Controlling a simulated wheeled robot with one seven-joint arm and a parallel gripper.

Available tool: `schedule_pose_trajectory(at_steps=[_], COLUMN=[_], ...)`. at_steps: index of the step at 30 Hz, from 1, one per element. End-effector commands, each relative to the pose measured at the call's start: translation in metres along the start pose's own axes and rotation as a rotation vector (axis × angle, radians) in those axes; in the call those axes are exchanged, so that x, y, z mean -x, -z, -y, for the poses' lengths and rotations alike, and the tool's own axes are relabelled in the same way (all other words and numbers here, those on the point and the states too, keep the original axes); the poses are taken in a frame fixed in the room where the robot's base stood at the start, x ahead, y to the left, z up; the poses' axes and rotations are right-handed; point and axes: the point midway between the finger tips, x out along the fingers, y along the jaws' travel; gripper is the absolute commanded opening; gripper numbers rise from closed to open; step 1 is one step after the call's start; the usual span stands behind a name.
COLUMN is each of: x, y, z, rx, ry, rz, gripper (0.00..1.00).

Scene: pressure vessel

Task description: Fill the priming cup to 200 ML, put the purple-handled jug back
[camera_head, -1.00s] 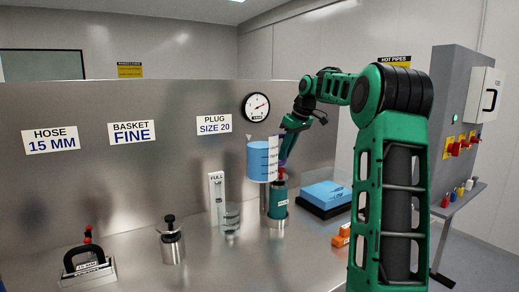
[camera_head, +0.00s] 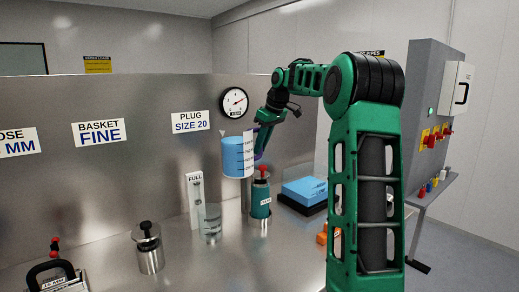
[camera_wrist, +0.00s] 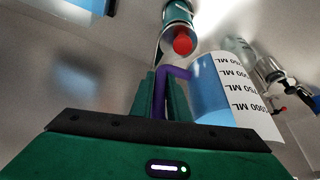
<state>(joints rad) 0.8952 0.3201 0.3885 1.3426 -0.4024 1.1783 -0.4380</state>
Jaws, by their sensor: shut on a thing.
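The purple-handled jug (camera_head: 237,158) is a clear cylinder with blue liquid and a white ML scale. It hangs roughly upright above the bench. My gripper (camera_head: 261,143) is shut on its purple handle, which shows between the fingers in the wrist view (camera_wrist: 160,92). The jug body (camera_wrist: 210,88) is right of the fingers there. A clear cup (camera_head: 210,222), likely the priming cup, stands on the bench below and left of the jug, beside a white upright gauge marked FULL (camera_head: 195,195). Its fill level is hard to read.
A teal canister with a red knob (camera_head: 261,197) stands close below right of the jug. A metal plug (camera_head: 148,250) and a black-handled block (camera_head: 55,277) are at left. The steel back wall stands behind.

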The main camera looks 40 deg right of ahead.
Motion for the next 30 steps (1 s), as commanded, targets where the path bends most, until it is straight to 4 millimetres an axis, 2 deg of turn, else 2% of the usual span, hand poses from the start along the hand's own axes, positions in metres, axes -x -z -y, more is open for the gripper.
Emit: schedule_pose_trajectory(at_steps=[12,30], x=[0.024,0.044], y=[0.009,0.019], z=[0.004,0.015], rx=[0.057,0.127], ry=[-0.141,-0.313], rz=[0.028,0.064], gripper=[0.0,0.0])
